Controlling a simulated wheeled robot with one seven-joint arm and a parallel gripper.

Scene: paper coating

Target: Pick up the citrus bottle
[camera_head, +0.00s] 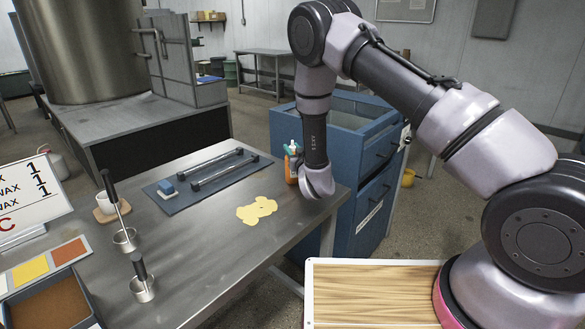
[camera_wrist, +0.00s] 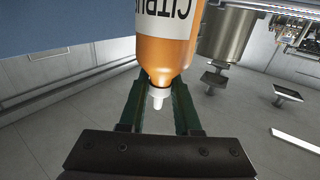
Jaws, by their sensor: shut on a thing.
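The citrus bottle (camera_head: 291,168) is orange with a white cap and stands near the far right part of the metal table, partly hidden by my arm. It looks upright, and I cannot tell whether its base touches the table. In the wrist view the citrus bottle (camera_wrist: 168,50) shows a white label reading CITRUS, with its nozzle toward the camera. My gripper (camera_wrist: 164,88) has its green fingers on both sides of the bottle and is shut on it. In the head view my gripper is mostly hidden behind the arm.
On the metal table (camera_head: 225,275) lie a yellow splotch (camera_head: 257,210), a blue mat with two rods (camera_head: 207,172), two small metal cups with handled tools, a white mug (camera_head: 107,203) and a tray (camera_head: 60,307). A blue cabinet (camera_head: 335,122) stands behind. A wooden-topped board (camera_head: 370,290) is at front right.

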